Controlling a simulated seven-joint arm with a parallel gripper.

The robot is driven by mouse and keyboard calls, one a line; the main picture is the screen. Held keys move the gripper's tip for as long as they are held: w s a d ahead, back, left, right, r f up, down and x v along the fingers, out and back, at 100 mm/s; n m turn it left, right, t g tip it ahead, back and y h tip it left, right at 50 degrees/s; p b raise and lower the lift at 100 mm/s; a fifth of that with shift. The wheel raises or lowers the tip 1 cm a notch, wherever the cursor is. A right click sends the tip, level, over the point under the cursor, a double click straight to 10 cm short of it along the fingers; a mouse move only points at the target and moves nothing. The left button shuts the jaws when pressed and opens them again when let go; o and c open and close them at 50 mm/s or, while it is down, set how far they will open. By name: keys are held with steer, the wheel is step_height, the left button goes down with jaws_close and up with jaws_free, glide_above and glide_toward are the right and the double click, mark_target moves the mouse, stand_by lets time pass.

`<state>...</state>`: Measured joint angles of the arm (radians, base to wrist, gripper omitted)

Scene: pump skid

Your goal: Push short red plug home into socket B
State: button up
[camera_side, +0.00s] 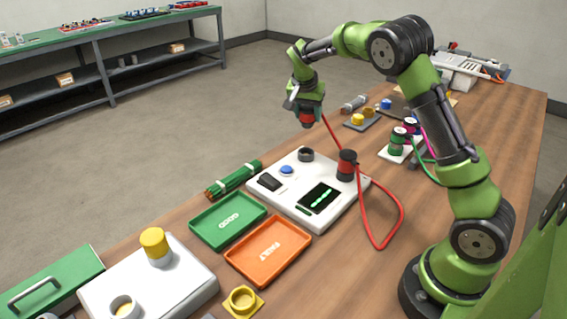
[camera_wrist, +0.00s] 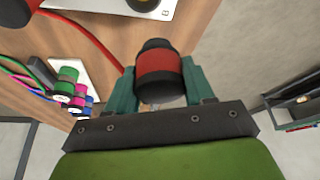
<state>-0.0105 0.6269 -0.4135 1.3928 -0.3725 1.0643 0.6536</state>
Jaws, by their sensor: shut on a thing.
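My gripper (camera_side: 306,108) is shut on a short red plug (camera_side: 307,119) with a black end, held in the air above and behind the white tester panel (camera_side: 285,206). In the wrist view, the red plug (camera_wrist: 158,74) sits between the teal fingers of my gripper (camera_wrist: 159,80). An empty dark ring socket (camera_side: 306,154) stands at the panel's back edge, apart from the plug. A letter B shows on the panel (camera_wrist: 122,6) in the wrist view; the socket is mostly cut off there. Another red plug with a black top (camera_side: 347,164) stands upright at the panel's right corner.
A red cable (camera_side: 402,212) loops over the table to the right of the panel. Green (camera_side: 228,220) and orange (camera_side: 268,250) trays lie in front. Green and pink plugs (camera_side: 401,138) stand on white blocks to the right. A blue button (camera_side: 287,169) sits near the ring socket.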

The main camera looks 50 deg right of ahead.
mark_target(309, 120)
steer(key=shift+s+a+r+m, duration=0.15)
steer(key=shift+a, duration=0.45)
steer(key=shift+s+a+r+m, duration=0.1)
steer(key=shift+s+a+m, duration=0.05)
steer(key=shift+a, duration=0.4)
steer(key=shift+s+a+m+g, duration=0.15)
steer(key=shift+s+m+g, duration=0.15)
steer(key=shift+s, duration=0.1)
steer(key=shift+s+f+m, duration=0.15)
steer(key=shift+s+m, duration=0.05)
steer(key=shift+m, duration=0.1)
steer(key=shift+f, duration=2.65)
steer(key=shift+f, duration=1.7)
steer(key=o, duration=1.2)
steer(key=shift+o, duration=0.2)
steer(key=v, duration=1.6)
steer(key=shift+w+a+r, duration=0.15)
steer(key=shift+a+r, duration=0.05)
steer(key=shift+r, duration=0.15)
